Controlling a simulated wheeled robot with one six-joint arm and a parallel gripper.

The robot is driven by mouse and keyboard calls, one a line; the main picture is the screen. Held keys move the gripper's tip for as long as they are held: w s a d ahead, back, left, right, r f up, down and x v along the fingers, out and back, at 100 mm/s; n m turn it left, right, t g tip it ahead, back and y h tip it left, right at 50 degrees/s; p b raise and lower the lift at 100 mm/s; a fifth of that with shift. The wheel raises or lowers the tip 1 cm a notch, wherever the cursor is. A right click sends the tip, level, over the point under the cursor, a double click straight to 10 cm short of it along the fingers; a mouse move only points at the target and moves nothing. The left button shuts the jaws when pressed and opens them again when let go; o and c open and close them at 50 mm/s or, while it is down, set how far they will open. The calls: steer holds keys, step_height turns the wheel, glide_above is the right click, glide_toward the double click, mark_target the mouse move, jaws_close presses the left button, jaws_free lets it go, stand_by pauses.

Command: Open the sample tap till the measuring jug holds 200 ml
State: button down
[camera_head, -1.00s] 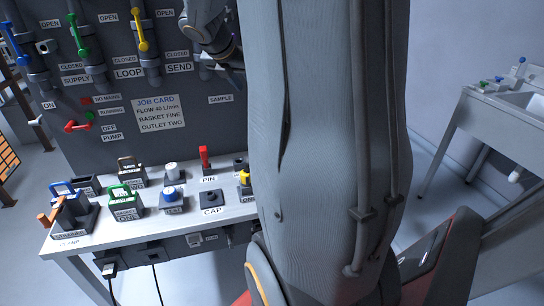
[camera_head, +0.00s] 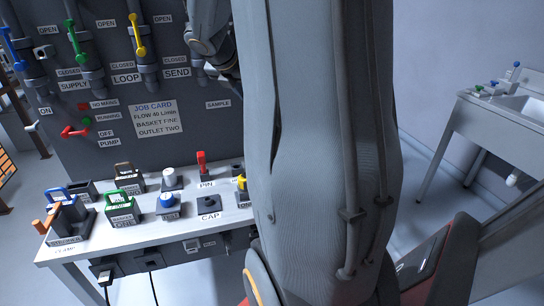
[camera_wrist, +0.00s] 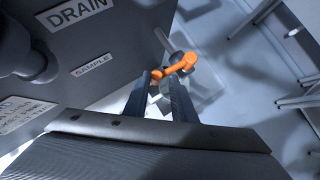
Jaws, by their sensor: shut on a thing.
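In the wrist view, my gripper (camera_wrist: 165,84) is shut on the orange handle (camera_wrist: 183,65) of the sample tap, near one end of the handle. The handle sits tilted across a grey pipe stub beside the SAMPLE label (camera_wrist: 92,64). A pale, see-through shape (camera_wrist: 207,85) lies below and behind the handle. I cannot tell if it is the measuring jug, and no level or marks can be read. In the head view, my arm hides the gripper and the tap; the SAMPLE label (camera_head: 217,104) shows left of the arm.
The dark panel (camera_head: 80,150) carries lever valves and a job card (camera_head: 155,119). A bench (camera_head: 130,239) in front holds several labelled parts, including a red pin (camera_head: 201,161). A steel sink (camera_head: 495,120) stands at the right, with open floor before it.

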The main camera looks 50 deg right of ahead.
steer(key=shift+w+a, duration=0.15)
steer(key=shift+w, duration=0.1)
